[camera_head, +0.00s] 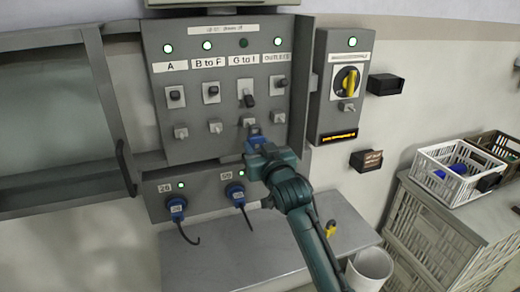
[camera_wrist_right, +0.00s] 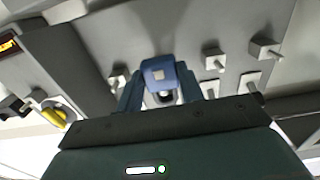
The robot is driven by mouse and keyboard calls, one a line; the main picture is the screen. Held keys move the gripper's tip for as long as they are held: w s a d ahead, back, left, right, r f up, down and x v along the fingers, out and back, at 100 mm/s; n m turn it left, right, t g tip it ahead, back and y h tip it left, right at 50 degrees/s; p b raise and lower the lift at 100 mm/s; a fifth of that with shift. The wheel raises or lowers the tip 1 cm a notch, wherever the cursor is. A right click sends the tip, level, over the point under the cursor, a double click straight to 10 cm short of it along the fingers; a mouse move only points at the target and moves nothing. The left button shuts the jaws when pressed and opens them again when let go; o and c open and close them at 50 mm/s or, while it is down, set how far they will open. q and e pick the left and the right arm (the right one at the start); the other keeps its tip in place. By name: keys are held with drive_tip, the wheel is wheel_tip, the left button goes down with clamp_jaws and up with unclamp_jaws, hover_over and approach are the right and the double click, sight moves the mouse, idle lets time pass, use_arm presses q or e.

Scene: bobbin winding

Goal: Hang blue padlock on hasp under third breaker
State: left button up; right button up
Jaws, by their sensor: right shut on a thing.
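The blue padlock (camera_head: 253,135) is gripped by my right gripper (camera_head: 262,150) in front of the grey breaker panel. In the right wrist view the padlock (camera_wrist_right: 160,72) sits between the two fingers of the right gripper (camera_wrist_right: 160,98). The third breaker (camera_head: 247,97), labelled G to I, has its handle pointing down and its lamp (camera_head: 243,43) is dark. The hasp (camera_head: 248,121) under it is just above the padlock, partly hidden. I cannot tell whether the shackle touches or passes through it. My left gripper is not in view.
Other breakers and hasps flank the third one. Below, a lower panel holds two blue plugs (camera_head: 176,208) with hanging cables. A rotary switch box (camera_head: 344,85) is at right. A shelf (camera_head: 210,270) lies below. White crate (camera_head: 440,180) and bin (camera_head: 370,268) are at right.

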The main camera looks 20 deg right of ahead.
drive_tip(key=shift+w, duration=1)
drive_tip(key=shift+w, duration=0.25)
drive_tip(key=shift+w+a+b, duration=0.1)
drive_tip(key=shift+w+b, duration=0.3)
drive_tip(key=shift+w, duration=0.45)
drive_tip(key=shift+f, duration=0.6)
idle(0.5)
drive_tip(key=o, duration=1.2)
drive_tip(key=shift+r, duration=0.1)
drive_tip(key=shift+c, duration=0.2)
